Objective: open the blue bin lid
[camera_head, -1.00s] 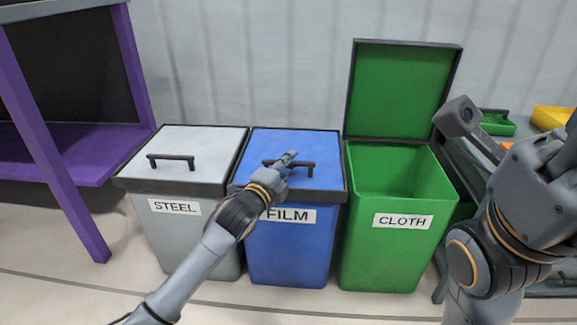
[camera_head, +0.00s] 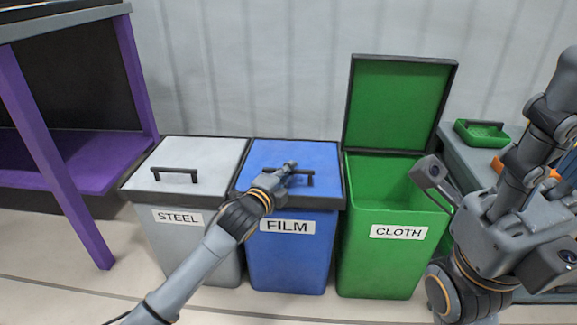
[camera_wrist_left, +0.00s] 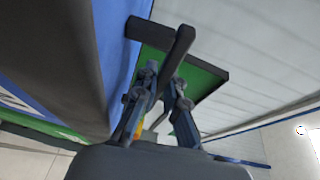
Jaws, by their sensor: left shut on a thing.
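The blue bin (camera_head: 290,255) labelled FILM stands in the middle of a row of three. Its blue lid (camera_head: 315,155) has a dark rim and lies flat over the bin, closed. My left gripper (camera_head: 285,170) is at the dark lid handle (camera_head: 308,174) and covers its left part. In the left wrist view, the fingers (camera_wrist_left: 162,90) are closed around the dark handle bar (camera_wrist_left: 180,48), with the blue lid surface (camera_wrist_left: 128,50) to the left. The right arm shows at the right of the head view, but its fingertips do not.
A grey STEEL bin (camera_head: 200,245) with a closed lid stands at the left. A green CLOTH bin (camera_head: 380,265) stands at the right with its lid (camera_head: 398,103) upright. A purple-framed structure (camera_head: 60,185) is further left. A corrugated wall is behind.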

